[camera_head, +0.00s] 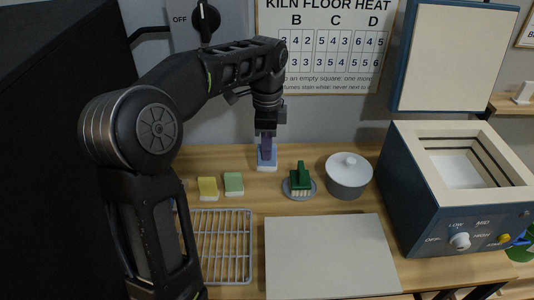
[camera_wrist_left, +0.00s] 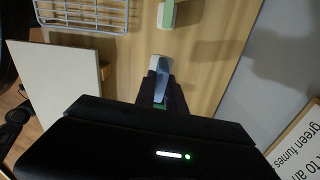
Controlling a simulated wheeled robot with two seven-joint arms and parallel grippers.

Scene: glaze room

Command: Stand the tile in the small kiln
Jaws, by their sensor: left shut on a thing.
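A pale blue tile with a white lower edge (camera_head: 266,165) is upright at the back of the wooden table. My left gripper (camera_head: 267,138) reaches down from above and is shut on it; the fingers hide its upper part. In the left wrist view the tile (camera_wrist_left: 160,67) shows between the dark fingertips (camera_wrist_left: 159,88). I cannot tell whether its foot touches the table. The small kiln (camera_head: 398,205), a blue box with a pale rim, stands at the right with its top open and its chamber visible. My right gripper is not in view.
A yellow tile (camera_head: 208,188) and a green tile (camera_head: 233,183) stand left of the held tile. A wire rack (camera_head: 250,240) and a pale board (camera_head: 330,255) lie in front. A green brush (camera_head: 300,176) and a lidded grey pot (camera_head: 348,179) stand between the held tile and kiln.

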